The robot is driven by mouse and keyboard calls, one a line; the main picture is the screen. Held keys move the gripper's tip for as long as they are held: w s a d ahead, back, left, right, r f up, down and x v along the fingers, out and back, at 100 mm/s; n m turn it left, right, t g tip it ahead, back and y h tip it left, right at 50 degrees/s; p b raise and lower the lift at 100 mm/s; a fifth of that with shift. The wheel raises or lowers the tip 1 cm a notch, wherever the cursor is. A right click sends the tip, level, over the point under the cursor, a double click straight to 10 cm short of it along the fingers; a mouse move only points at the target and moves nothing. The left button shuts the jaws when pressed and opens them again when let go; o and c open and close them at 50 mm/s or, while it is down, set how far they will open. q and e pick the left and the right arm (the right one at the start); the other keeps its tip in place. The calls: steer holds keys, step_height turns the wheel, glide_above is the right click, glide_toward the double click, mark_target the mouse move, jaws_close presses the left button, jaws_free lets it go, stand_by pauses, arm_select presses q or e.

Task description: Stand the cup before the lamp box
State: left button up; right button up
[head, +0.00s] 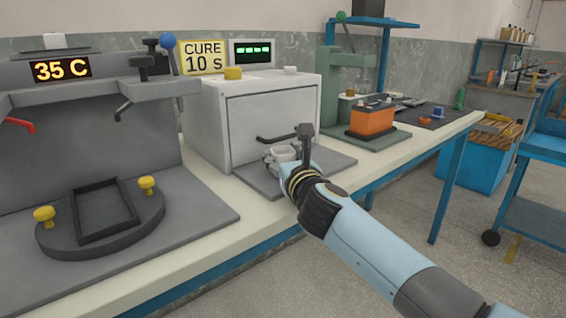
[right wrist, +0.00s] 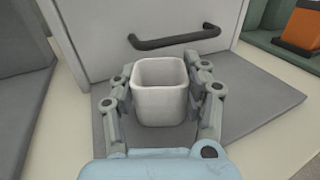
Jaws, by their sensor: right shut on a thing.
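The cup (head: 284,153) is a small, pale, squarish open cup, seen in front of the lamp box in the head view. In the right wrist view the cup (right wrist: 160,103) is upright and empty between the two fingers. My right gripper (head: 281,160) is shut on its sides. The lamp box (head: 218,118) is a light grey box with a closed front door and a dark bar handle (right wrist: 175,38). A grey mat (head: 334,161) lies before the door, under the cup. I cannot tell whether the cup's bottom touches it. My left gripper is out of view.
A press-like machine with a 35 C display (head: 62,69) stands at the left, with a dark frame (head: 104,235) on its round plate. An orange battery (head: 371,119) stands on a green base to the right. A yellow CURE 10 S sign (head: 203,58) is behind the box.

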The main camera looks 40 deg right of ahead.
steer(key=shift+f, duration=0.1)
steer(key=o, duration=1)
steer(key=shift+r, duration=0.25)
steer(key=v, duration=1)
steer(key=shift+s+a, duration=0.15)
steer(key=shift+s, duration=0.2)
steer(key=shift+s+a, duration=0.2)
steer(key=shift+s, duration=0.45)
steer(key=shift+r, duration=0.1)
